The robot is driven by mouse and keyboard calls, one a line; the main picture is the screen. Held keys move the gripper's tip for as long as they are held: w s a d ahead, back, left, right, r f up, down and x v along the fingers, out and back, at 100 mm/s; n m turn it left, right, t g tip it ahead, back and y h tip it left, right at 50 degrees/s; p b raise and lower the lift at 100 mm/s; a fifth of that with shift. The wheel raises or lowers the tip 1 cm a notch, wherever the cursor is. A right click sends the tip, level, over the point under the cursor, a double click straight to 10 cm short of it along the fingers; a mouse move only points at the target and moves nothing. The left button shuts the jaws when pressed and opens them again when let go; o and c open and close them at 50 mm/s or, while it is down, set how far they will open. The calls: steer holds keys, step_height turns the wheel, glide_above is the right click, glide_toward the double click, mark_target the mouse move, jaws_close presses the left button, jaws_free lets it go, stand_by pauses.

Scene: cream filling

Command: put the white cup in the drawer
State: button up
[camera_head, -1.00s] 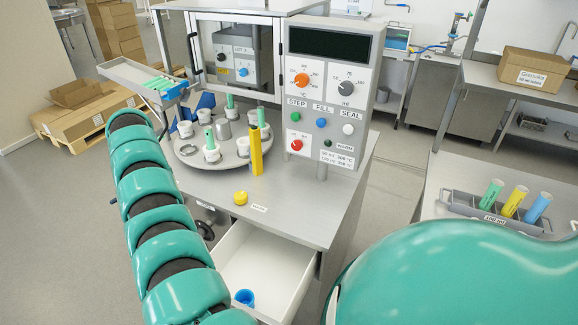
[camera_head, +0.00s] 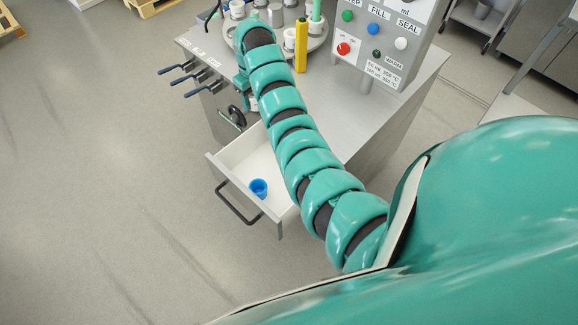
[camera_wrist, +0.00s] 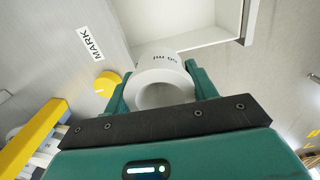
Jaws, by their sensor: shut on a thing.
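The white cup (camera_wrist: 163,70), marked "50 ml", sits between the two teal fingers of my gripper (camera_wrist: 160,88) in the wrist view. My gripper is shut on it, with the cup's round opening facing the camera. In the head view my arm hides most of the gripper and I cannot make out the cup there. The drawer (camera_head: 244,155) is pulled open below the worktop, pale inside, with a dark handle on its front. Part of the drawer (camera_wrist: 190,24) shows beyond the cup at the top of the wrist view. The cup appears outside it, beside the worktop.
A blue cup (camera_head: 259,188) stands in the drawer near its front. A yellow post (camera_head: 301,46) rises beside the round carousel (camera_head: 318,42). A yellow disc (camera_wrist: 107,84) lies on the worktop near the "MARK" label. Dark-handled levers (camera_head: 190,78) stick out left; floor beyond the drawer is clear.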

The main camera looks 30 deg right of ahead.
steer(key=shift+s+a+f, duration=0.2)
steer(key=shift+s+f, duration=0.2)
steer(key=shift+f, duration=0.15)
steer(key=b, duration=1.4)
glide_above(263, 157)
step_height(263, 157, down, 15)
step_height(263, 157, down, 10)
steer(key=shift+r+p, duration=0.25)
steer(key=shift+p, duration=0.9)
steer(key=shift+f+b, duration=0.6)
steer(key=shift+f, duration=1.15)
steer(key=shift+f, duration=0.1)
steer(key=shift+f, duration=0.15)
steer(key=o, duration=1.1)
